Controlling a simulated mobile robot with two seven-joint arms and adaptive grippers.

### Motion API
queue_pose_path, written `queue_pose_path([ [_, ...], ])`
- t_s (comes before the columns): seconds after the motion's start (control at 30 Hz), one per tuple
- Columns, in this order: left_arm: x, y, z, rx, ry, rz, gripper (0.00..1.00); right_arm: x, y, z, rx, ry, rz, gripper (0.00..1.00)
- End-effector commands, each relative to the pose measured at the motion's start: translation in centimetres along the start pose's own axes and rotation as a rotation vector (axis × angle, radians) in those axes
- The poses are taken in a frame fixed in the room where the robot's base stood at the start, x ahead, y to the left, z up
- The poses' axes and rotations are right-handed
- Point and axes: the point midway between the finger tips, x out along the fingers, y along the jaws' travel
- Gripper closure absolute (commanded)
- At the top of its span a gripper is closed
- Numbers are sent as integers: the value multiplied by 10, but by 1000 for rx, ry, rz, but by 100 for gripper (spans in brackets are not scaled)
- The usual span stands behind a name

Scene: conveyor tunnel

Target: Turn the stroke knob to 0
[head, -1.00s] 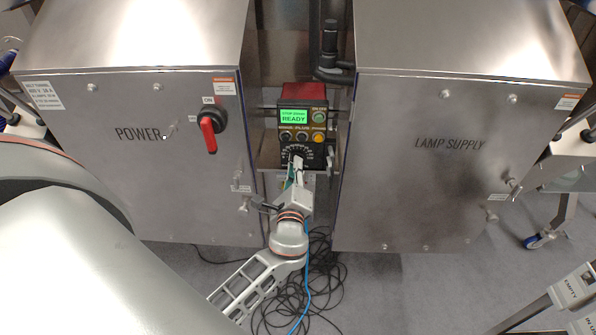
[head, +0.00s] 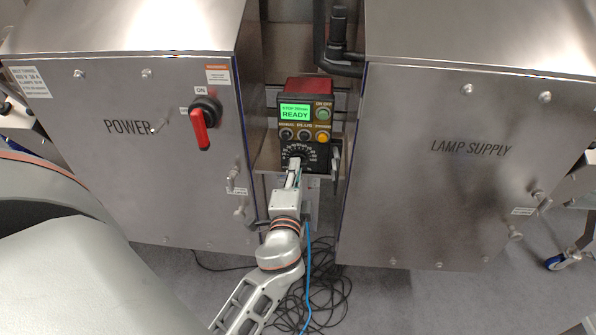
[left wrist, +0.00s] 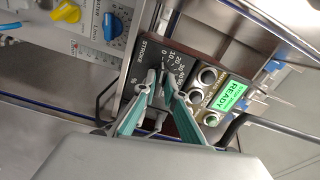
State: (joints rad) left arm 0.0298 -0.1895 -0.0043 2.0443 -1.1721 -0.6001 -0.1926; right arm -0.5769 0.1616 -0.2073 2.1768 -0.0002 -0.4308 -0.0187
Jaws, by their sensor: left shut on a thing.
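The control box (head: 309,88) stands in the gap between two steel cabinets, with a red top, a black front and a lit green display (head: 295,113) reading READY. Its stroke dial (head: 301,151) is low on the front. My left gripper (head: 294,168) reaches it from below. In the left wrist view, the STROKE scale (left wrist: 172,58) shows numbers from 0 upward, and the left fingertips (left wrist: 161,82) are closed on the stroke knob at its centre. The fingers mostly hide the knob, so I cannot read its pointer. My right gripper is not in view.
The POWER cabinet (head: 110,165) with a red rotary switch (head: 201,127) is close on the left. The LAMP SUPPLY cabinet (head: 450,190) is close on the right. Black cables and a blue cable (head: 308,265) hang and lie below the box.

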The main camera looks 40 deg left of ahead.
Motion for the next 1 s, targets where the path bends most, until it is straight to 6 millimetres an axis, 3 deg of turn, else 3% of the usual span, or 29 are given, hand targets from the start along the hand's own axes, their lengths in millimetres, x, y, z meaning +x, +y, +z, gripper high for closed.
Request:
queue_pose_path([
  [0.6,0,1,1,-43,-3,1,100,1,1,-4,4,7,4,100],
  [0.63,0,1,1,-43,-3,1,87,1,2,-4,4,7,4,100],
  [0.7,0,1,1,-43,-3,1,73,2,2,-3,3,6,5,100],
  [1.0,0,0,0,-43,-1,0,73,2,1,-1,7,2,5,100],
])
